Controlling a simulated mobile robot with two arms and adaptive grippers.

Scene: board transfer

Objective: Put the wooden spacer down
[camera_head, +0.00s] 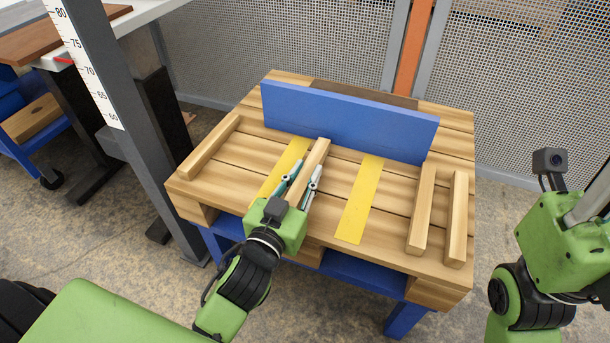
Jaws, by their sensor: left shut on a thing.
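My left gripper (300,181) is shut on a wooden spacer (314,157), a short light-brown bar pointing toward the blue board. The spacer is over the wooden table top, along the right side of the left yellow strip (294,153). I cannot tell whether it touches the top. Its near end is hidden by the gripper. My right gripper (560,245) is at the right edge, off the table. Its fingers are not clear, so I cannot tell their state.
A blue board (350,121) stands on edge across the back of the wooden table (330,222). A second yellow strip (359,200) lies right of the spacer. One wooden bar (209,147) lies at left and two bars (422,208) (457,219) at right. A grey post with a scale stands left.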

